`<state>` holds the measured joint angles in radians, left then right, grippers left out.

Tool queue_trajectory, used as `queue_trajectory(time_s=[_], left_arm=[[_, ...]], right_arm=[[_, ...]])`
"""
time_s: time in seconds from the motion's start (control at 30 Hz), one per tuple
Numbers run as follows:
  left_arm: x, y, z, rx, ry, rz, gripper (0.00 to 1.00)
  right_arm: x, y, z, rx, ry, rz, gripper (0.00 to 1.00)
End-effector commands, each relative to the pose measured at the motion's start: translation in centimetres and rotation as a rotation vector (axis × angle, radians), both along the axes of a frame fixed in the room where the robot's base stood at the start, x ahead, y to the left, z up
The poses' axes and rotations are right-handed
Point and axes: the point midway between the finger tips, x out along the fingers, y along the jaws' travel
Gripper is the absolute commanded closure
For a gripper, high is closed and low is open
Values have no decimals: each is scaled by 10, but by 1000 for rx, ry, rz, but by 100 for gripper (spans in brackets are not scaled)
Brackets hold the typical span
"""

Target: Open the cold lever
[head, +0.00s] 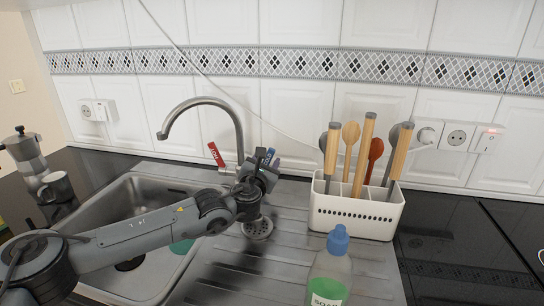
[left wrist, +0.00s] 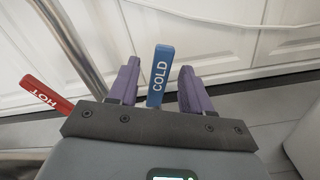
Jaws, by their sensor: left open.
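The cold lever, a blue handle marked COLD, stands upright in the left wrist view (left wrist: 160,72), between the two purple fingers of my left gripper (left wrist: 158,78). Gaps show on both sides, so the fingers look apart from it. In the head view my left gripper (head: 268,160) is open at the base of the tap (head: 238,125), and only a bit of blue shows there. The red hot lever (head: 215,153) tilts to the left; it also shows in the left wrist view (left wrist: 45,93). My right gripper is out of view.
The steel sink (head: 140,195) lies under my left arm. A white utensil holder (head: 357,213) stands right of the gripper, with a soap bottle (head: 331,268) in front. The tiled wall is close behind.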

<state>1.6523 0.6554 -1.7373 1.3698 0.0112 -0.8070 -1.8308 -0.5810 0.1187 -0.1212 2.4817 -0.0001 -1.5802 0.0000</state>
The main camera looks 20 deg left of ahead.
Motion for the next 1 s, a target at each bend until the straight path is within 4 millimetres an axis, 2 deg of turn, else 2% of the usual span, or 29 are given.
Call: queue_trajectory(time_s=[0.2,0.4,0.9,0.93,1.0], left_arm=[[29,2,-1,-2,-1,1,51],[45,4,-1,-1,0,-1,51],[53,5,0,-1,0,-1,51],[53,5,0,-1,0,-1,53],[53,5,0,-1,0,-1,63]], right_arm=[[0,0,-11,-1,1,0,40],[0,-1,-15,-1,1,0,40],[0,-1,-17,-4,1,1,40],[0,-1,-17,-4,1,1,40],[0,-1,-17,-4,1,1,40]])
